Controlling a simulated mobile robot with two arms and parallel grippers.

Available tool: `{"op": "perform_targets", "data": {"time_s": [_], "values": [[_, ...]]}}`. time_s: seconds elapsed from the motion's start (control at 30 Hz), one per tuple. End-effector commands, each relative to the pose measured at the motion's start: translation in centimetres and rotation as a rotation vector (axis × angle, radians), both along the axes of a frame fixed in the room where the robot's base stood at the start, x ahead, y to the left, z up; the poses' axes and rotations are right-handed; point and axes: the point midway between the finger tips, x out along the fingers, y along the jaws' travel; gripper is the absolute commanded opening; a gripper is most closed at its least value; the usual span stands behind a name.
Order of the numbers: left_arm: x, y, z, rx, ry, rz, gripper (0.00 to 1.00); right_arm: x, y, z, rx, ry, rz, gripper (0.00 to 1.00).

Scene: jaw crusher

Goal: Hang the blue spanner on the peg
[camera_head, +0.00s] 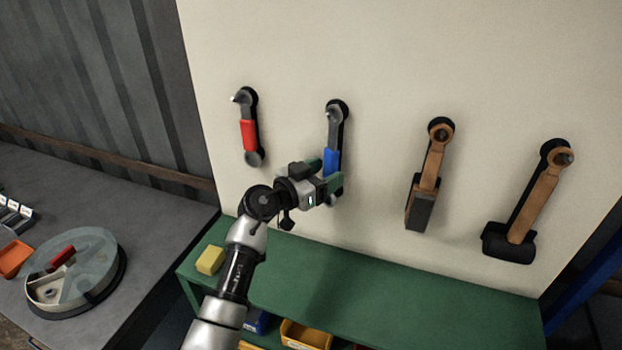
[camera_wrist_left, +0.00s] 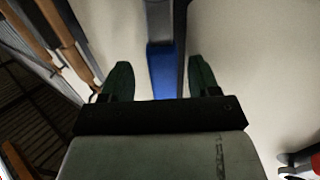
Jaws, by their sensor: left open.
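The blue spanner (camera_head: 332,128), grey with a blue grip, hangs upright on the pale board over a dark outline. Its upper end is at the peg (camera_head: 337,106), which is small and hard to make out. My left gripper (camera_head: 328,180) is at the lower part of the spanner. In the left wrist view, the open green fingers of the left gripper (camera_wrist_left: 161,80) stand on either side of the blue grip (camera_wrist_left: 163,70), with a gap on both sides. The spanner's lower end is partly hidden by the gripper. My right gripper is in neither view.
A red-handled spanner (camera_head: 249,135) hangs to the left; a wooden-handled mallet (camera_head: 420,208) and a hammer (camera_head: 508,243) hang to the right. Below is a green bench (camera_head: 400,300) with a yellow block (camera_head: 210,260). A grey table (camera_head: 150,215) stands at left with a round tray (camera_head: 105,262).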

Motion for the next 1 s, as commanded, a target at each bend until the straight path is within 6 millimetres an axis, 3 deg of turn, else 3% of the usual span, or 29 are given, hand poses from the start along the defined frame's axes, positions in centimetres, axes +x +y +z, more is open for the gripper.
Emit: {"op": "perform_targets", "data": {"time_s": [0.5,0.83,1.0], "values": [[-5.9,6.6,-0.1,0.001,-0.003,0.002,0.61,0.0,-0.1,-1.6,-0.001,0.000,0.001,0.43],[-7.1,7.8,0.3,-0.014,-0.023,0.007,0.61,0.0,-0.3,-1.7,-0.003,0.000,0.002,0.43],[-8.8,9.4,1.9,-0.132,-0.203,0.104,0.61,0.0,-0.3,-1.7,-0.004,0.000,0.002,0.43]]}}
